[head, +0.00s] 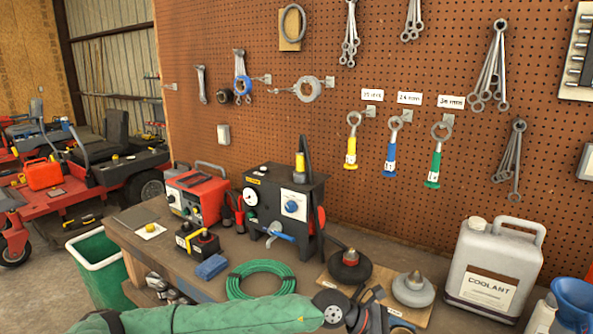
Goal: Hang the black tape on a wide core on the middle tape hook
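A small black tape roll (226,97) hangs on the pegboard wall, left of and slightly below a blue tape roll (243,88). Both appear to be on the peg of the middle tape hook (265,78), the black one nearer its outer end. A grey tape roll (311,88) hangs on the hook to the right. My green-sleeved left arm crosses the bottom of the view, well below the tapes. Dark parts at its end, perhaps my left gripper (374,308), are cut off and unclear. My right gripper is not in view. No gripper touches the black tape.
The workbench holds a red charger (196,196), a black tester (285,200), a green hose coil (261,280) and a coolant jug (493,265). Several wrenches hang on the pegboard (440,75). The air before the tapes is clear. A green bin (100,270) stands left.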

